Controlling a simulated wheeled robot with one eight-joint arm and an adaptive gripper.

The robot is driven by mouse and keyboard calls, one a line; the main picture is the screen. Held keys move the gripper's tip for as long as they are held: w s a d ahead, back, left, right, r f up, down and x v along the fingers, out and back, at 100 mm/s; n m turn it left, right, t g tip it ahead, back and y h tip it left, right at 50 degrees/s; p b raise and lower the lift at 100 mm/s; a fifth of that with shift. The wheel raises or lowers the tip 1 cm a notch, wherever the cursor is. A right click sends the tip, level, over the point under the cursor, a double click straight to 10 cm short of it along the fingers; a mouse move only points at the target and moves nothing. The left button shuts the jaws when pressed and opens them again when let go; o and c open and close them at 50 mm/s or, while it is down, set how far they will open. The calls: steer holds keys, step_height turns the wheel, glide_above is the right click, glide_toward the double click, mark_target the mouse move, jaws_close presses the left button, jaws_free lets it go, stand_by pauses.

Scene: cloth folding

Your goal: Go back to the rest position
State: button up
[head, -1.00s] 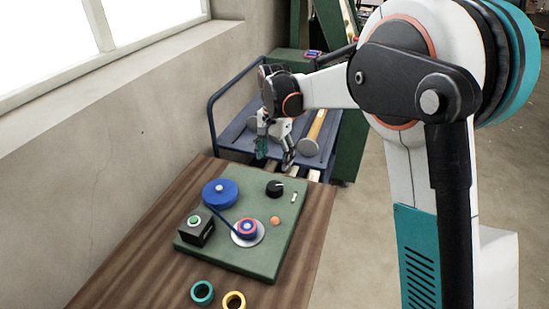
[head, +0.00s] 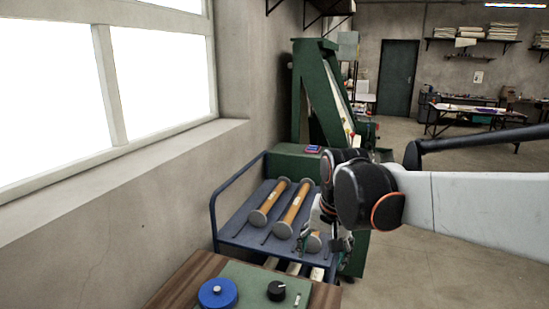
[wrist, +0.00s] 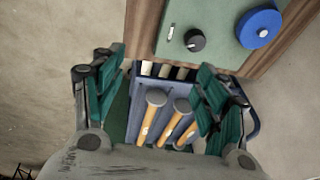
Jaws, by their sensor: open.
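My gripper (head: 324,243) hangs over the right side of the blue cart in the head view. In the wrist view its two green-padded fingers (wrist: 158,85) are spread wide apart with nothing between the pads. The jaws are open and empty. My arm reaches in from the right edge of the head view. Three wooden rollers with grey ends lie below on the cart; one roller (head: 292,210) is clear in the head view, and another is partly hidden behind the gripper.
The blue cart (head: 228,240) has a raised tube rail at its left. A wooden table (head: 178,284) with a green panel (head: 252,277), blue disc (head: 217,293) and black knob (head: 277,290) is in front. A green machine (head: 312,95) stands behind. Open floor lies right.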

steer(key=s+d+f+n+t, duration=0.1)
steer(key=s+d, duration=0.3)
steer(key=s, duration=0.5)
steer(key=s+d+f+n+t, duration=0.1)
steer(key=s+d+n+t, duration=0.2)
steer(key=s, duration=0.7)
steer(key=shift+d, duration=0.85)
steer(key=shift+o, duration=0.2)
steer(key=shift+w+d, duration=0.1)
